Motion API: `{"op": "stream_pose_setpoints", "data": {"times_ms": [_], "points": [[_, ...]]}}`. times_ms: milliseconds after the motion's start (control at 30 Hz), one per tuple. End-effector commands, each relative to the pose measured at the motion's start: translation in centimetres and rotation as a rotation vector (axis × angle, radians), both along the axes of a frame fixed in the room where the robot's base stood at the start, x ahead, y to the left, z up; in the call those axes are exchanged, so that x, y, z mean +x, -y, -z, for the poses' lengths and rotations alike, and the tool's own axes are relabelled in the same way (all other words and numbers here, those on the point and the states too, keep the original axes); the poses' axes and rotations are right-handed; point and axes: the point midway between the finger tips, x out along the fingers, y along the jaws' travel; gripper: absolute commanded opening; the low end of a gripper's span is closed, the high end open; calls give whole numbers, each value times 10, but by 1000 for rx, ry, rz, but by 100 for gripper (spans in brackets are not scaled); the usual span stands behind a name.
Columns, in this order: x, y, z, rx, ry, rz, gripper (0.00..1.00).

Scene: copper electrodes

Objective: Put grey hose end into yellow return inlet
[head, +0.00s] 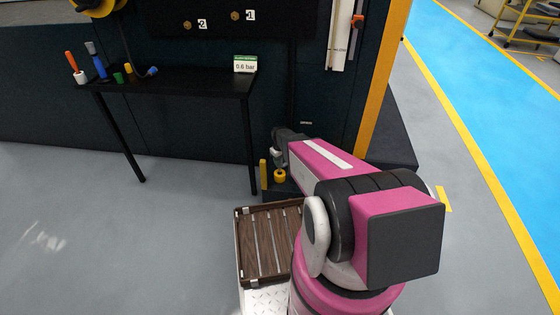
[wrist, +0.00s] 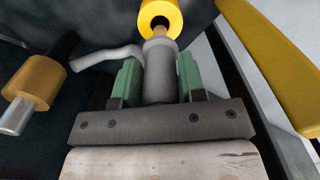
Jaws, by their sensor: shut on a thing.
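The grey hose end (wrist: 159,78) is a grey cylinder with a narrower brass-coloured tip. My gripper (wrist: 159,80) is shut on it between two green finger pads in the wrist view. The yellow return inlet (wrist: 148,15) is a yellow ring at the top, straight ahead of the hose end. The tip overlaps the ring's opening in the picture; I cannot tell how deep it sits. A grey curved piece of hose (wrist: 105,57) runs left from the hose end. In the head view, my gripper (head: 277,155) is low by the dark cabinet, above a small yellow fitting (head: 280,176), partly hidden by my arm.
An orange-yellow collar with a silver end (wrist: 34,85) lies left of my gripper. A yellow bar (wrist: 280,60) is close on the right. In the head view, a black table (head: 175,87) stands left and a wooden slatted tray (head: 240,245) is in front.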

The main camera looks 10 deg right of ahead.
Motion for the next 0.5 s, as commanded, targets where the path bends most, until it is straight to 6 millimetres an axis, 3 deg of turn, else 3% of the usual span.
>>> {"op": "stream_pose_setpoints", "data": {"times_ms": [500], "points": [[0,0,22,0,-1,0,12]]}}
